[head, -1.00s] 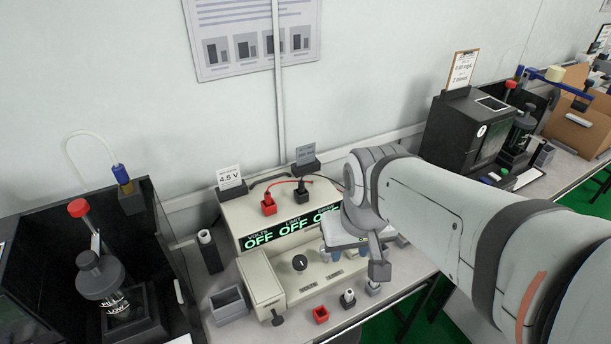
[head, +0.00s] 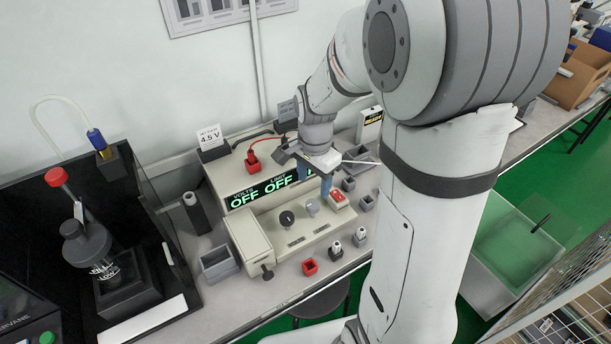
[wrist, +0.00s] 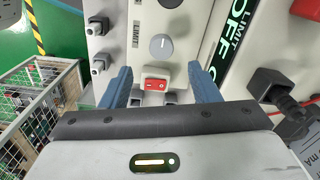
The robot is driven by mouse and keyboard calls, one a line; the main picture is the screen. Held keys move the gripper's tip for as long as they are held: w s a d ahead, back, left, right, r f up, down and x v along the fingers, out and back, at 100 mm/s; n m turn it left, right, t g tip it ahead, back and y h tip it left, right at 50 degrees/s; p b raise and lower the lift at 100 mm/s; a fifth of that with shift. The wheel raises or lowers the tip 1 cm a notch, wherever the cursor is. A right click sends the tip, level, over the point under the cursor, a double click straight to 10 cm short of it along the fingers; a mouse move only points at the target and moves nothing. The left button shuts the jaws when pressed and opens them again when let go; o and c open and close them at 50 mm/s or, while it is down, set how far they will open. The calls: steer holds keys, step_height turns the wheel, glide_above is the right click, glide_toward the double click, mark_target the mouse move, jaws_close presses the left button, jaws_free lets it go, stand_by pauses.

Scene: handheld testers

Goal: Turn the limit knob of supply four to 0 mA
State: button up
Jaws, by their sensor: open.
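The grey limit knob (head: 312,206) is on the beige supply's (head: 250,235) sloping front panel, right of a black knob (head: 287,218). In the wrist view the grey knob (wrist: 161,47) sits by a LIMIT label (wrist: 136,35), with a pale pointer mark. The display (head: 262,188) reads OFF under VOLTS and LIMIT; its right part is hidden. My gripper (head: 317,181) is open and empty above the panel's right part. In the wrist view, a red rocker switch (wrist: 156,84) lies between the blue fingers (wrist: 162,80), and the knob is beyond their tips. No supply number is legible.
A 4.5 V card (head: 211,137) and a red plug (head: 252,160) are on the supply's top. A red block (head: 309,267) and small white-topped posts (head: 335,248) stand in front. A dark open booth (head: 100,260) stands left. My arm hides much of the right bench.

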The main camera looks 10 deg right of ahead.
mark_target(313, 203)
steer(key=shift+w+f, duration=0.2)
steer(key=shift+f, duration=0.2)
step_height(313, 203, down, 8)
steer(key=shift+r, duration=0.2)
steer(key=shift+c, duration=0.5)
steer(key=c, duration=0.9)
